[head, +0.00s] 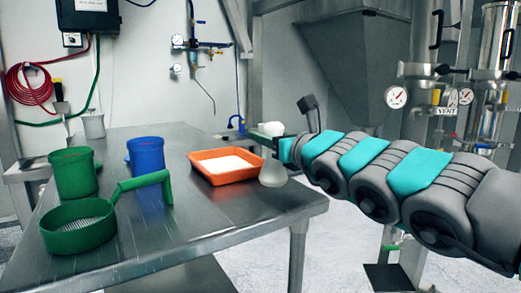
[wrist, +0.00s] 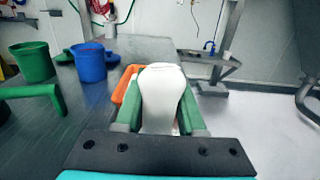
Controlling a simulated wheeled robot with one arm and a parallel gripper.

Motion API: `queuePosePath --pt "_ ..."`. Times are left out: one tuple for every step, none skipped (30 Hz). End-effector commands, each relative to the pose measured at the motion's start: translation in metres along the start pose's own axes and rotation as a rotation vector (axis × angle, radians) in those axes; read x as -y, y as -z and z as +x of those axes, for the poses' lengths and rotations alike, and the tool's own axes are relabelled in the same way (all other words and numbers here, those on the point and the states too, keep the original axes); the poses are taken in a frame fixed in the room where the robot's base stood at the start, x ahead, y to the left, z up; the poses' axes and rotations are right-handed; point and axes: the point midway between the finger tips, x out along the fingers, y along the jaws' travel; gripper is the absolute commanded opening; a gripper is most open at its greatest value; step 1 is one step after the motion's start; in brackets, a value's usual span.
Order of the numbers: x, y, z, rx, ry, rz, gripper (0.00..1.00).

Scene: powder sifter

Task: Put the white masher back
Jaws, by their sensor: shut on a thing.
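The white masher (wrist: 160,90) is between the two green fingers of my gripper (wrist: 161,105) in the wrist view, and my gripper is shut on it. In the head view the masher (head: 272,174) hangs roughly upright from my gripper (head: 275,147), its wide rounded end down and a small white part showing above the fingers. The tray holds white powder.
On the steel table (head: 190,222) stand a green cup (head: 74,173), a blue cup (head: 147,155) and a green sieve with a handle (head: 78,227) at the left. A grey-white container (head: 94,126) stands behind. The table's front right is clear.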

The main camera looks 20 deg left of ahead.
Motion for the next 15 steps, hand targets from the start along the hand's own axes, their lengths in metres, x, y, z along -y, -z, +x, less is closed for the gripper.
queuePosePath --pt "0.0 -0.001 0.008 0.0 0.0 -0.002 0.0" --pt "-0.001 0.0 0.011 0.0 -0.001 -0.001 0.0" --pt "-0.001 0.001 0.015 -0.001 -0.001 -0.002 0.0" --pt "-0.001 0.002 0.018 -0.001 -0.001 -0.002 0.0" --pt "-0.001 0.002 0.02 -0.002 -0.001 -0.002 0.0" --pt "-0.001 0.002 0.021 -0.002 -0.001 -0.002 0.0" --pt "-0.001 0.003 0.022 -0.001 -0.001 -0.002 0.0" --pt "-0.001 0.004 0.023 -0.002 0.0 -0.002 0.0" --pt "-0.001 0.006 0.023 -0.002 0.0 -0.001 0.0" --pt "-0.001 0.009 0.023 -0.003 0.0 -0.001 0.0" --pt "0.0 0.012 0.022 -0.004 0.001 -0.002 0.0" --pt "0.001 0.017 0.022 -0.004 0.003 -0.001 0.0" --pt "0.0 0.02 0.022 -0.003 0.002 -0.002 0.0" --pt "0.001 0.023 0.022 -0.003 0.003 -0.003 0.0" --pt "-0.001 0.028 0.022 -0.004 0.0 -0.002 0.0"
